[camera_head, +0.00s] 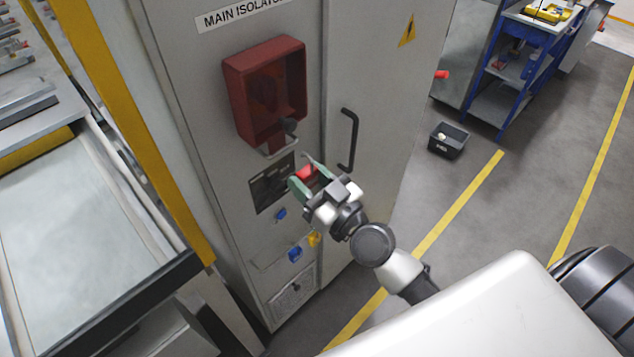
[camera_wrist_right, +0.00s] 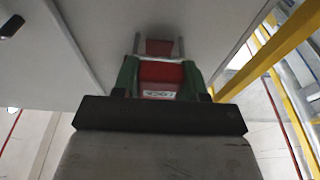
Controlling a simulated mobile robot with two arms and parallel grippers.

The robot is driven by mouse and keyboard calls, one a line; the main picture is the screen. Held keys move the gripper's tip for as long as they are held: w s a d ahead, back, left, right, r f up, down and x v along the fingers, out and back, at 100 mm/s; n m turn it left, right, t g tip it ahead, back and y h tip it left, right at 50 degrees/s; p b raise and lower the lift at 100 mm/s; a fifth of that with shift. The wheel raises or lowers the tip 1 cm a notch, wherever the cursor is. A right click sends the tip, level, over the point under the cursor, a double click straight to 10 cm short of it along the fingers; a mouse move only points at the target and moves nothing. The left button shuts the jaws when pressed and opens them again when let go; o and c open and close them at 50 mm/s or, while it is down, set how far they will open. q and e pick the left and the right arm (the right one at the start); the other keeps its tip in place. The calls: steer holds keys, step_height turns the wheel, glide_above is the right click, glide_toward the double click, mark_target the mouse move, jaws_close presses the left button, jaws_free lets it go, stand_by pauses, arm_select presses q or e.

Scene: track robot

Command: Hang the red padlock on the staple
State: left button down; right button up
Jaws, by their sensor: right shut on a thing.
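My right gripper (camera_head: 305,179) is shut on the red padlock (camera_head: 306,173) in front of the grey cabinet, with its green fingers on either side. The padlock's metal shackle points up and stands open to the view beside the cabinet face. In the right wrist view the padlock (camera_wrist_right: 158,75) sits between the green fingers, with a white label on it. A grey metal loop, seemingly the staple (camera_head: 276,148), shows below the red box, up and left of the padlock. The padlock looks apart from it. My left gripper is out of view.
The red isolator box (camera_head: 266,90) juts from the cabinet (camera_head: 200,70). A black door handle (camera_head: 348,140) stands right of the gripper. Blue and yellow padlocks (camera_head: 295,254) hang lower on the cabinet. A black bin (camera_head: 449,140) stands on the floor at right.

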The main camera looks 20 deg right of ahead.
steer(key=shift+f+p+x, duration=0.1)
steer(key=shift+f+x, duration=0.1)
steer(key=shift+x, duration=0.8)
steer(key=shift+f+p+x, duration=0.1)
steer(key=shift+f+x, duration=0.1)
steer(key=shift+x, duration=0.85)
steer(key=shift+f+p+x, duration=0.1)
steer(key=shift+f+x, duration=0.1)
steer(key=shift+x, duration=0.8)
steer(key=shift+w+f+b, duration=0.15)
steer(key=shift+f+b, duration=0.6)
steer(key=shift+b, duration=0.1)
steer(key=o, duration=1)
